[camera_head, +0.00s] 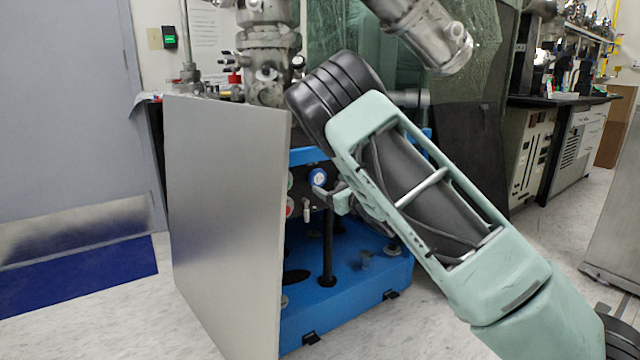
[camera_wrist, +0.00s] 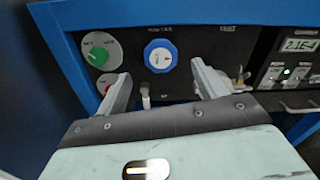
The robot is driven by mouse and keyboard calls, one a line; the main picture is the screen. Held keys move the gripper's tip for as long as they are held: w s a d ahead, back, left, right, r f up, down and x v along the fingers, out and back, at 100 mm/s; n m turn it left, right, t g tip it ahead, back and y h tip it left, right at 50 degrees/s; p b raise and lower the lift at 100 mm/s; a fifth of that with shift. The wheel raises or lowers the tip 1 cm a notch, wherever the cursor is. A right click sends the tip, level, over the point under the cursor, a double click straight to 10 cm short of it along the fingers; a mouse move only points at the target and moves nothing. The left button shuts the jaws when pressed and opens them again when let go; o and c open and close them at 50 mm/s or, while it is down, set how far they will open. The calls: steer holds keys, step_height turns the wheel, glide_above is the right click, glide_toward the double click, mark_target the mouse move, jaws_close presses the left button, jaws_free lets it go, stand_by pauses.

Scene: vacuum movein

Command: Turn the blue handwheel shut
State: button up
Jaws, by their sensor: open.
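The blue handwheel (camera_wrist: 160,56) is a scalloped blue ring with a white centre on a black panel (camera_wrist: 205,45). In the wrist view it sits ahead of my gripper (camera_wrist: 158,84), between and beyond the two fingertips. The fingers are spread apart with nothing between them and appear clear of the wheel. In the head view the handwheel (camera_head: 318,177) shows just left of my gripper (camera_head: 332,196), whose far parts are partly hidden by my arm.
A green knob (camera_wrist: 98,55) and a partly hidden red knob (camera_wrist: 106,82) lie left of the wheel. A small lever (camera_wrist: 145,95) hangs below it. A digital readout (camera_wrist: 299,45) is at right. A large grey panel (camera_head: 225,220) stands close on the left of the blue frame (camera_head: 350,262).

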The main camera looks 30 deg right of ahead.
mark_target(319, 178)
steer(key=w+b, duration=0.1)
steer(key=w, duration=0.5)
steer(key=shift+w+a, duration=0.1)
steer(key=shift+w, duration=0.15)
steer(key=c, duration=1)
